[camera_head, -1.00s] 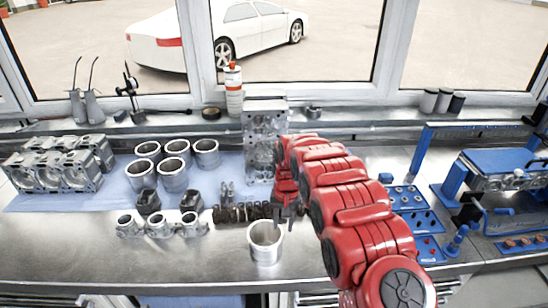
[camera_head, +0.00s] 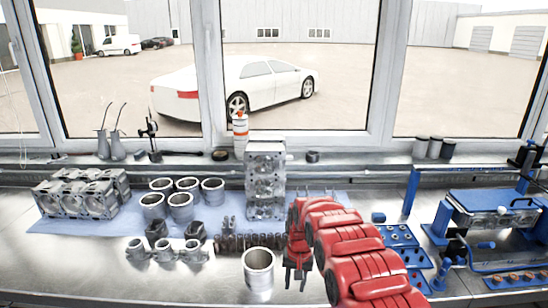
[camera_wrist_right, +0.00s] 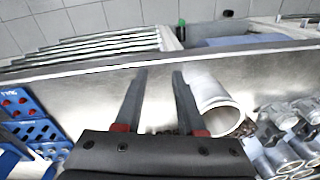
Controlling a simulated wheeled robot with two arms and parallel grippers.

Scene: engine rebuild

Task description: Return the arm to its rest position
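My right arm (camera_head: 345,245), red and jointed, reaches over the bench from the lower right. Its gripper (camera_head: 297,284) is just right of a single metal cylinder sleeve (camera_head: 258,270) standing near the bench's front edge. In the right wrist view the two dark fingers (camera_wrist_right: 158,85) are apart with only bare metal bench between them. The gripper is open and empty. The sleeve also shows in that view (camera_wrist_right: 215,100), beside one finger; whether they touch is unclear. My left arm and gripper are out of view.
An engine block (camera_head: 264,180) stands behind the gripper. Several sleeves (camera_head: 180,208) and cylinder heads (camera_head: 78,195) are at the left. Blue perforated trays (camera_head: 400,236) and a blue fixture (camera_head: 490,208) are at the right. The bench's front left is clear.

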